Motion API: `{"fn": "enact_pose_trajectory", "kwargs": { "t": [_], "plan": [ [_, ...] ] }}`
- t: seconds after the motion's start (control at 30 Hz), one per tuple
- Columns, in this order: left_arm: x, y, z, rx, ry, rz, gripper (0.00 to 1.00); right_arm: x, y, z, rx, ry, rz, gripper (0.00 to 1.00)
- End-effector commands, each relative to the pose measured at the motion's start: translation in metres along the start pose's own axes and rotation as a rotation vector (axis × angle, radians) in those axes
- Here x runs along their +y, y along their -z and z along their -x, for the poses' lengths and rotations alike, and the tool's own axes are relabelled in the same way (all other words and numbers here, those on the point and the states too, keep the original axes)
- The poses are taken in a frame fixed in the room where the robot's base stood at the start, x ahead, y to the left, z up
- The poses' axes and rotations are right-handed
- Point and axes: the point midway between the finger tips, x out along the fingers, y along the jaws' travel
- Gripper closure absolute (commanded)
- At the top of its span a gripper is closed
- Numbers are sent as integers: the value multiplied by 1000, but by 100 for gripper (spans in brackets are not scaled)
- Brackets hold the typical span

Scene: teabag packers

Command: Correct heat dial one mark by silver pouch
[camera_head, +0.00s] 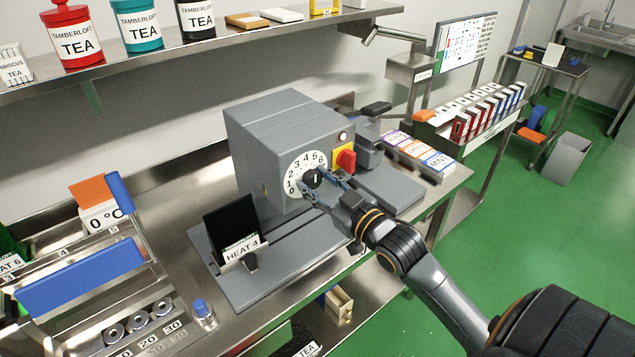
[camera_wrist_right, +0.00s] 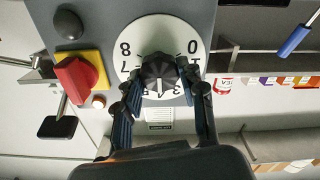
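The heat dial (camera_head: 297,174) is a white numbered disc with a black knob (camera_head: 313,179) on the grey machine's front. In the right wrist view the knob (camera_wrist_right: 158,68) has a white pointer line aimed towards the numbers around 3 and 4; the exact mark is unclear. My right gripper (camera_wrist_right: 159,80) reaches in from the right, its two fingers on either side of the knob and seemingly touching it. A dark, flat panel (camera_head: 230,222) with a card reading HEAT 4 (camera_head: 241,252) stands before the machine. No clearly silver pouch shows. My left gripper is out of view.
A red knob on a yellow plate (camera_head: 344,161) is beside the dial, with a small lit lamp (camera_head: 343,136) above. Tea boxes (camera_head: 420,150) stand to the right. Tea canisters (camera_head: 137,25) line the upper shelf.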

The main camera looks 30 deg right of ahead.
Motion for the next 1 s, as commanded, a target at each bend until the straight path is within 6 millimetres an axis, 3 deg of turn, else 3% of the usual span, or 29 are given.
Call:
{"fn": "enact_pose_trajectory", "kwargs": {
  "t": [0.33, 1.0],
  "plan": [
    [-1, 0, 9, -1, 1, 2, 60, 1, 2, 0, 0, 0, -68, 92],
    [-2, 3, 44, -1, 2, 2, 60, 2, 2, 0, 1, 0, -470, 92]
  ]
}}
